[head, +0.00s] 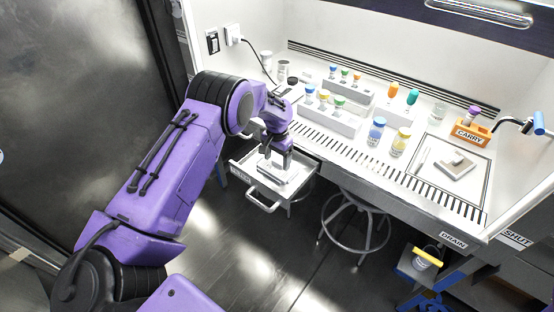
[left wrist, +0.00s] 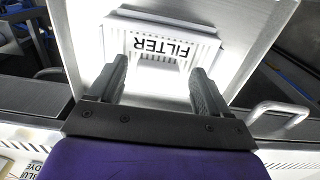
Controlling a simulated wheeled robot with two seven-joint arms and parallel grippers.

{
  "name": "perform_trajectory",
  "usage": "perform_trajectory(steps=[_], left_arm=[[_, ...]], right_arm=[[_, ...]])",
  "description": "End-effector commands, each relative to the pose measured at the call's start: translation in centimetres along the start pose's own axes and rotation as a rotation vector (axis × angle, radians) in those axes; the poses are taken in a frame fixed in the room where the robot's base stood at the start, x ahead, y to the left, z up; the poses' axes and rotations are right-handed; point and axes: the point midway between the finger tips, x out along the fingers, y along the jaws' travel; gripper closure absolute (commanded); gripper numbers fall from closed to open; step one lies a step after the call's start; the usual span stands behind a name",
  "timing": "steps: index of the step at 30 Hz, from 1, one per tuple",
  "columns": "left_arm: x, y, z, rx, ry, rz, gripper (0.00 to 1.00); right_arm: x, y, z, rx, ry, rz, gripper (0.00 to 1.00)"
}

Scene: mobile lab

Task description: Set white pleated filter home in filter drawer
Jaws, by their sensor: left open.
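The filter drawer (head: 242,176) is pulled out below the left end of the bench, with its handle (head: 264,206) at the front. The white pleated filter (head: 291,178) is in the drawer area, partly hidden by my gripper. In the left wrist view the filter (left wrist: 112,40) shows pale ribs and a FILTER label, upside down, within the drawer's walls (left wrist: 82,35). My left gripper (left wrist: 162,88) is open just over it, its fingers apart on either side of a pale part below the label. Whether they touch it, and whether the filter is fully seated, I cannot tell. My right gripper is out of view.
The bench (head: 340,146) above holds racks of capped vials, loose bottles (head: 376,130) and an orange CARRY holder (head: 471,133). A round stool (head: 357,222) stands right of the drawer. The floor before the drawer is clear.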

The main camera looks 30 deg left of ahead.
Motion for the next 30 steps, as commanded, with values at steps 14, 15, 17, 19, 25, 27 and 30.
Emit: perform_trajectory(steps=[14,15,17,19,25,27,30], left_arm=[[-10.6,0.0,-0.1,-0.001,0.004,-0.001,0.22],[-10.9,0.0,-0.1,-0.001,0.004,0.000,0.22],[-11.3,0.0,-0.1,-0.001,0.003,0.000,0.22],[-11.5,0.0,0.0,-0.001,0.002,-0.001,0.22],[-11.5,0.0,-0.1,-0.001,0.002,-0.001,0.22],[-11.5,0.0,-0.1,-0.001,0.002,-0.001,0.22],[-11.5,0.0,-0.1,-0.001,0.002,-0.001,0.22]], right_arm=[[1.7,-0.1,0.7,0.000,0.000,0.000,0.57],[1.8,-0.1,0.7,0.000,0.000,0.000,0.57],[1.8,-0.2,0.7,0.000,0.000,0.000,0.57],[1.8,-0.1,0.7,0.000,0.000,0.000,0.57],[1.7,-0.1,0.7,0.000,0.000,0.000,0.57],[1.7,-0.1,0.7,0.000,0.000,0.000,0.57],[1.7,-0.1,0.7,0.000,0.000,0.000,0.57]])
